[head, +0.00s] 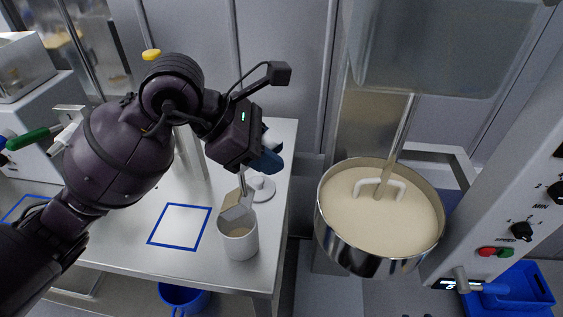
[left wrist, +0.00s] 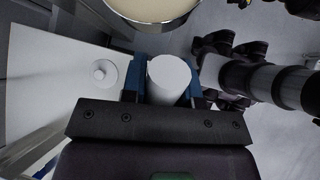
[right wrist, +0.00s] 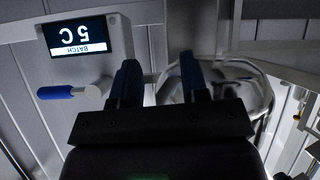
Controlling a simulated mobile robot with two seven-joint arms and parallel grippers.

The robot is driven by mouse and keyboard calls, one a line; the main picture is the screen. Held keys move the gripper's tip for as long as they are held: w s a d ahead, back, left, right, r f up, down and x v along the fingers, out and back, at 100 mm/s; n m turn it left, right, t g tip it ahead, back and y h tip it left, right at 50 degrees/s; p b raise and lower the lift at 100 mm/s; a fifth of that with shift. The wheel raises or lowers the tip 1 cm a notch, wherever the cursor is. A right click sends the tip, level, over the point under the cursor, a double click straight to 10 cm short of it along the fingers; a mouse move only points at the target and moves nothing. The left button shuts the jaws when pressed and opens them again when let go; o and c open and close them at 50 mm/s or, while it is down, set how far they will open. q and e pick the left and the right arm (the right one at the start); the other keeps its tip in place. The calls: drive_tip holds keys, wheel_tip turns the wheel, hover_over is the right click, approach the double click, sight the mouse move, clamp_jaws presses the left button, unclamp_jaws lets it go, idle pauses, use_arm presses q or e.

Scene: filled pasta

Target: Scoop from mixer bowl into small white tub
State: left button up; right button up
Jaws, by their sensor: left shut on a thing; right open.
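My left gripper (head: 266,158) is shut on the upright handle of a scoop (head: 237,206). The handle's white end (left wrist: 170,76) shows between the blue fingers in the left wrist view. The scoop is tilted over the mouth of the small white tub (head: 240,246), with beige filling on it. Beige filling also shows inside the tub. The steel mixer bowl (head: 358,262) at right is nearly full of smooth beige filling (head: 345,212), with a pale beater (head: 380,188) in it. My right gripper (right wrist: 158,65) is open and empty in its wrist view; it is outside the head view.
A white lid (head: 262,189) with a knob lies behind the tub on the steel table (head: 140,222). A blue outlined square (head: 180,225) is empty. A gap separates table and mixer. A screen (right wrist: 78,35) and blue-handled lever (right wrist: 70,92) are near my right gripper.

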use_arm(q)
drive_tip(key=shift+a+r+h+b, duration=0.2)
drive_tip(key=shift+a+h+b, duration=0.25)
drive_tip(key=shift+a, duration=0.2)
drive_tip(key=shift+a+r+h+b, duration=0.25)
drive_tip(key=shift+a+h+b, duration=0.2)
drive_tip(key=shift+a, duration=0.2)
drive_tip(key=shift+a+r+h+b, duration=0.2)
drive_tip(key=shift+a+h+b, duration=0.25)
drive_tip(key=shift+a, duration=0.2)
drive_tip(key=shift+a+r, duration=0.1)
drive_tip(key=shift+a, duration=0.1)
